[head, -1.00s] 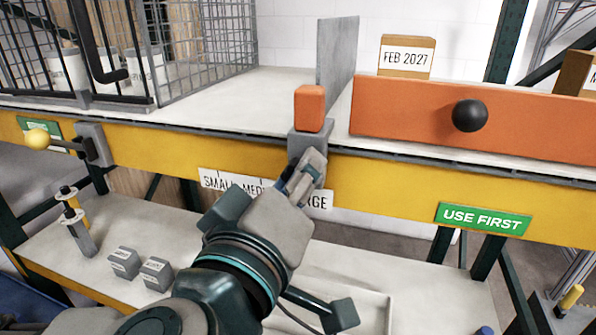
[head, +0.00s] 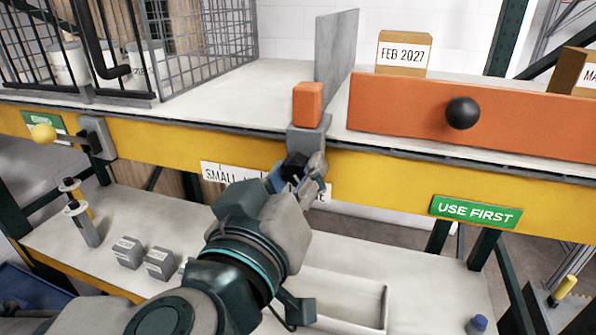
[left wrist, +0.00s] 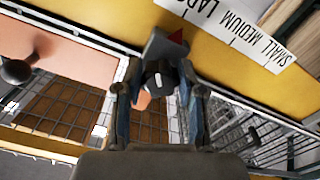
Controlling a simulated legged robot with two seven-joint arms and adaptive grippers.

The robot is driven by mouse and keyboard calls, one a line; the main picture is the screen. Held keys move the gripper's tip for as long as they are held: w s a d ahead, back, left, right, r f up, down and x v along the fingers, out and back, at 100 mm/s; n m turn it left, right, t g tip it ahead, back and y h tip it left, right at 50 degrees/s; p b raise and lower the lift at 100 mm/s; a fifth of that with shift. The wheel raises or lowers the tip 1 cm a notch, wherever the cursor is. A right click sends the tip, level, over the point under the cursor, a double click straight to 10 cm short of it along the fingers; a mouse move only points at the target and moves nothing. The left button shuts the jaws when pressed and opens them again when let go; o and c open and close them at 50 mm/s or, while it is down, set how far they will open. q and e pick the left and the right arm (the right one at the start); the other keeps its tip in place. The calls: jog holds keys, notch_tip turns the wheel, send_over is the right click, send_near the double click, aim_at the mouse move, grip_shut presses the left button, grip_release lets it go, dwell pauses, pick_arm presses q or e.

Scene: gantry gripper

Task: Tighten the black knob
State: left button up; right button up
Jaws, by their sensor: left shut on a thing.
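The black knob (left wrist: 158,76) has a white mark on its face and sits on a grey sliding block (left wrist: 165,47) in the left wrist view. My left gripper (left wrist: 160,90) is shut on the knob, with one finger on each side. In the head view my left gripper (head: 300,172) is at the front of the grey block (head: 307,137), below an orange block (head: 308,104). A red pointer (left wrist: 177,37) on the grey block is beside the SMALL MEDIUM LARGE scale (left wrist: 240,22). My right gripper is not in view.
An orange panel (head: 400,107) with a round black ball handle (head: 462,113) stands to the right on the shelf. A grey upright plate (head: 336,60) is behind the orange block. A wire cage (head: 215,45) is at left. Small grey blocks (head: 128,252) lie on the lower shelf.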

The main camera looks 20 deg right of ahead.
pick_arm(q)
jog(key=shift+f, duration=0.15)
jog(key=o, duration=1.1)
jog(key=shift+w, duration=0.1)
jog(key=shift+o, duration=0.2)
jog(key=shift+a, duration=0.1)
jog(key=v, duration=1.2)
jog(key=shift+w, duration=0.15)
